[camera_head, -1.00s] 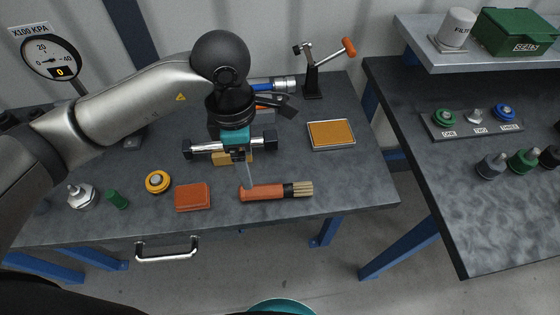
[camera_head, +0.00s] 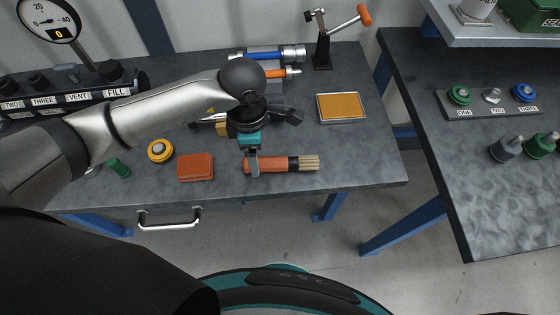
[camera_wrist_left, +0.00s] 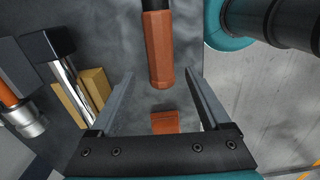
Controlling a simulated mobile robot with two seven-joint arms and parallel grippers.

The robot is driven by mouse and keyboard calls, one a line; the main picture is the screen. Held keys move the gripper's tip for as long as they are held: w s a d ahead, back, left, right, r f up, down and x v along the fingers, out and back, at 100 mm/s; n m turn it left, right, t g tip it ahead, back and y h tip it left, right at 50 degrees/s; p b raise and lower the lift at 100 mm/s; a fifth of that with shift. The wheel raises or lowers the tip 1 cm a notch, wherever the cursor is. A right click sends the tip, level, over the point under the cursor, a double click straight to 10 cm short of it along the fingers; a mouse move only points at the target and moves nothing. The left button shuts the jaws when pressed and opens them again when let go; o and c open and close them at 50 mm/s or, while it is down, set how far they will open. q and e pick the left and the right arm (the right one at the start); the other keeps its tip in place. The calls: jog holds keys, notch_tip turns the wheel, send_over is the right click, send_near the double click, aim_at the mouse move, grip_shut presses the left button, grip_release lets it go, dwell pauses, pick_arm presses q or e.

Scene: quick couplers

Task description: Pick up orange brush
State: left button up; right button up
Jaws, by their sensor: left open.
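The orange brush (camera_head: 272,164) lies on the dark table near its front edge. Its black band and tan bristles point right. My left gripper (camera_head: 252,172) is at the left end of the orange handle. In the left wrist view the handle (camera_wrist_left: 158,45) reaches down to between the open fingertips of my left gripper (camera_wrist_left: 160,74), with a gap on each side. The bristles are out of that view. My right gripper is not in view.
A red-orange block (camera_head: 196,167) lies left of the brush, and also shows between the fingers in the wrist view (camera_wrist_left: 165,122). A yellow ring (camera_head: 160,151) is farther left. A yellow-topped tray (camera_head: 341,107) lies behind to the right. The table right of the bristles is clear.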

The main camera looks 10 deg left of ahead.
pick_arm(q)
notch_tip(320, 180, down, 4)
jog(key=shift+s+d+r, duration=0.1)
grip_shut()
dwell(0.7)
